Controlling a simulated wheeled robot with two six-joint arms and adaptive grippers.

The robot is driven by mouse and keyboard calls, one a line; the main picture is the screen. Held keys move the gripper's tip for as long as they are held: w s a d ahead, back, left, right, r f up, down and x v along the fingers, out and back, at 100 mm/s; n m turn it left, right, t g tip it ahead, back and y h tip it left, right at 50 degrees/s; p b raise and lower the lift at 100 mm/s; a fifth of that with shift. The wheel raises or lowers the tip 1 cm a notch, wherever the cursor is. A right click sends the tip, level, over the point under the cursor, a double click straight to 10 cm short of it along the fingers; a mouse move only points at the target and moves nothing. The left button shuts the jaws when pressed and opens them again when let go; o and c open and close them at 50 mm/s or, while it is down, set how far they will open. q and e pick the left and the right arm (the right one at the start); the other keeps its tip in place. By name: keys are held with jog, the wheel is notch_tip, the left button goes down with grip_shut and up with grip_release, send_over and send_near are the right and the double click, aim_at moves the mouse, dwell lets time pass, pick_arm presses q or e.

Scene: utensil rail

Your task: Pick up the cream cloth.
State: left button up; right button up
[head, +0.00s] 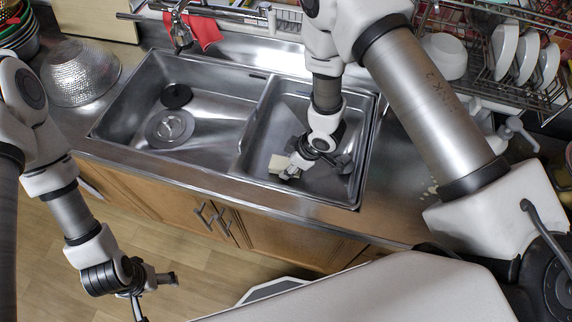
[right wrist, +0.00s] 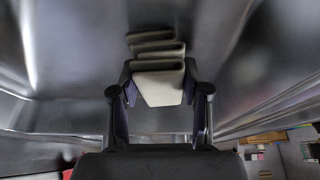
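The cream cloth (head: 279,164) is in the right-hand basin of the sink, near its front left part. In the right wrist view the cloth (right wrist: 160,84) shows as a stack of pale folds between my two fingers. My right gripper (head: 302,166) reaches down into that basin. Its finger pads (right wrist: 160,78) lie against both sides of the cloth with no clear gap, so it looks shut on it. The gripper hides part of the cloth in the head view. My left gripper (head: 156,294) is over the floor in front of the cabinets, fingers spread and empty.
The steel sink's divider (head: 258,125) stands left of my right gripper. The left basin holds a drain strainer (head: 170,129) and a black disc (head: 176,95). A colander (head: 80,72) is at left. A dish rack (head: 500,75), a red cloth (head: 206,31) and the faucet (head: 180,33) are behind.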

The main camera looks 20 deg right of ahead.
dwell(0.3)
jog(key=shift+r, duration=0.1)
notch_tip(320, 180, up, 10)
jog(key=shift+f, duration=0.2)
jog(key=shift+w, duration=0.1)
jog(key=shift+c, duration=0.5)
